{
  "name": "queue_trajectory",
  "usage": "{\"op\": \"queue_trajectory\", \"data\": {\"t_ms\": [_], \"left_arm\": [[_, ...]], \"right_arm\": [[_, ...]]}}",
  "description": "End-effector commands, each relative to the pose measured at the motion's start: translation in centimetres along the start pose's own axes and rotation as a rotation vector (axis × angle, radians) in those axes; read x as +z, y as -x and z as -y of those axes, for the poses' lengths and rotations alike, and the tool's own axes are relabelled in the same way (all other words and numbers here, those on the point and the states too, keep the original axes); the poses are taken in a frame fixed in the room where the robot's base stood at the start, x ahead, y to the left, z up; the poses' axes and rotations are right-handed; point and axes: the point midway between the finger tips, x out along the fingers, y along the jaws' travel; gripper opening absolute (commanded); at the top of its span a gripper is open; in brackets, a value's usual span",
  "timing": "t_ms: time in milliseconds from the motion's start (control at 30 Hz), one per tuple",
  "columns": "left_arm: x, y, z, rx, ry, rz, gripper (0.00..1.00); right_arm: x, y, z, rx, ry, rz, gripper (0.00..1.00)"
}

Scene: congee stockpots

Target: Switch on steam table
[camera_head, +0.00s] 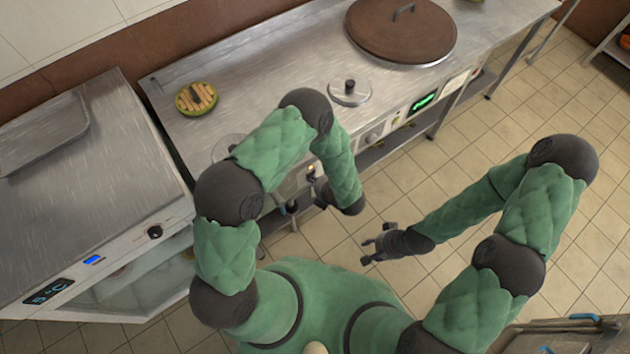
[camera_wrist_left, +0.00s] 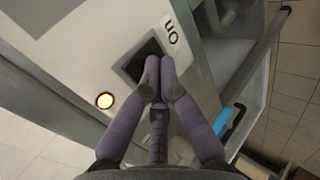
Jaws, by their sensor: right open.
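The steam table (camera_head: 250,75) is the long steel counter along the wall. In the left wrist view, its front panel has a dark recessed switch (camera_wrist_left: 133,68) with printed "on" lettering beside it. In the head view, the left gripper (camera_head: 318,190) is at the table's front. My right gripper (camera_head: 375,244) is open and empty over the floor.
A steel cabinet (camera_head: 90,190) stands at left. Tiled floor (camera_head: 420,170) is clear at right.

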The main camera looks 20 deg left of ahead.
Motion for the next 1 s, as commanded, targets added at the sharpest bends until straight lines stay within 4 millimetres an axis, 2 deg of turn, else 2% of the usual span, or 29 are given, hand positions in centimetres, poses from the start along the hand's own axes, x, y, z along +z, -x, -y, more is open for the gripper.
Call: {"op": "queue_trajectory", "data": {"t_ms": [267, 533, 800, 1000], "left_arm": [[0.1, 0.1, 0.0, 0.003, 0.002, 0.001, 0.0], [-0.6, 1.8, 2.3, 0.002, 0.003, -0.004, 0.0], [-0.6, 7.0, 3.3, 0.002, 0.003, -0.003, 0.0], [-0.6, 9.8, 4.1, 0.003, 0.005, -0.004, 0.0]], "right_arm": [[0.0, -0.1, 0.0, 0.0, 0.0, 0.0, 0.42], [0.0, -0.2, -0.1, 0.0, 0.0, 0.0, 0.42], [0.1, 1.7, 0.6, 0.0, 0.0, 0.0, 0.42], [0.1, 2.5, 0.9, 0.0, 0.0, 0.0, 0.42]]}}
